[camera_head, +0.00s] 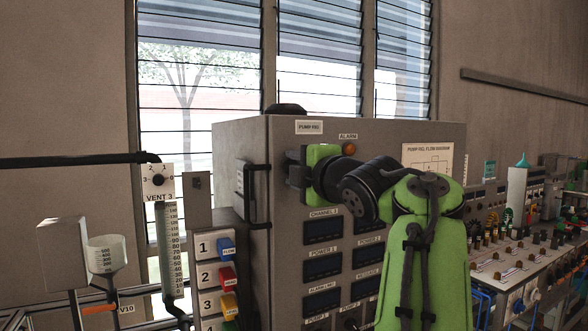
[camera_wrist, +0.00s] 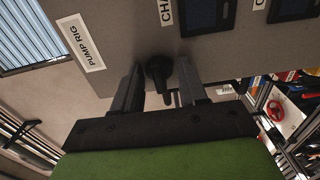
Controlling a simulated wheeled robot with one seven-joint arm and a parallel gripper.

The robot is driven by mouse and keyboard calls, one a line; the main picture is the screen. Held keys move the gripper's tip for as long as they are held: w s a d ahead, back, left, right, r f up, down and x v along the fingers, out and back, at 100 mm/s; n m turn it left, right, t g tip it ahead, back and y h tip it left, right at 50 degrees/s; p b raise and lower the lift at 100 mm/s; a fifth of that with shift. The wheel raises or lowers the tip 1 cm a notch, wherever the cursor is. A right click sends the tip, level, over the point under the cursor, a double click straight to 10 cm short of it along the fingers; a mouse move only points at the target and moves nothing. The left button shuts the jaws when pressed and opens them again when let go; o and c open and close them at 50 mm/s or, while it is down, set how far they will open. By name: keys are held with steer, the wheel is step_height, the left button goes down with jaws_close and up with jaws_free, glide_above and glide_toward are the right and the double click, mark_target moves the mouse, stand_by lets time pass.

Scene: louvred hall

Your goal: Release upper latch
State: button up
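The upper latch (camera_wrist: 158,72) is a small black knob with a short stem, on the grey face of the pump rig cabinet (camera_wrist: 115,35) in the wrist view. My gripper (camera_wrist: 158,90) is open, with one dark finger on each side of the latch. Slim gaps show between the fingers and the latch, so I see no firm grip. In the head view my gripper (camera_head: 292,171) is at the cabinet's upper left front, below the PUMP RIG label (camera_head: 309,127). There I cannot clearly make out the latch beside the fingers.
An amber alarm lamp (camera_head: 349,149) and several dark displays (camera_head: 322,231) are on the cabinet front. A numbered column (camera_head: 207,275) with coloured tags stands at left. A crowded control bench (camera_head: 510,262) lies at right. Louvred windows (camera_head: 320,60) are behind.

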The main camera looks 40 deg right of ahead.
steer(key=v, duration=0.7)
steer(key=shift+s+r, duration=0.1)
steer(key=shift+s, duration=0.05)
